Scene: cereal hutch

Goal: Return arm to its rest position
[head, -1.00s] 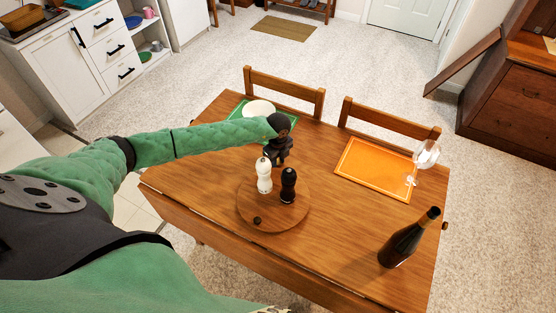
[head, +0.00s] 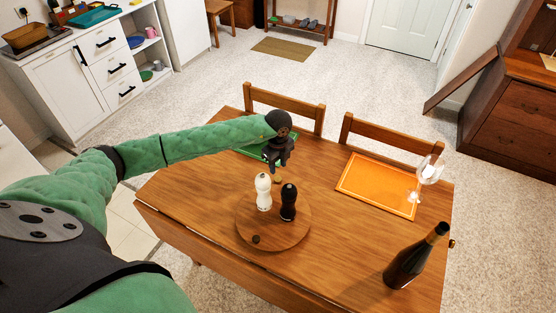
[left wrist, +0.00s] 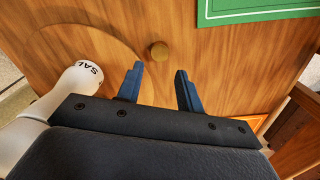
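My left arm reaches in from the left over the table (head: 340,240) in the head view. My left gripper (head: 275,161) points down above the table, behind the shakers. In the left wrist view, the left gripper (left wrist: 158,88) has its two fingers spread apart with nothing between them. A small round cork-like piece (left wrist: 158,50) is on the tabletop just beyond the fingertips. It also shows as a small yellowish piece below the gripper in the head view (head: 277,175). My right gripper is not in view.
A white salt shaker (head: 263,192) and a black shaker (head: 288,202) stand on a round board (head: 272,236). A dark bottle (head: 416,256), a wine glass (head: 430,169), an orange placemat (head: 375,184) and a partly hidden green placemat (head: 250,144) are around.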

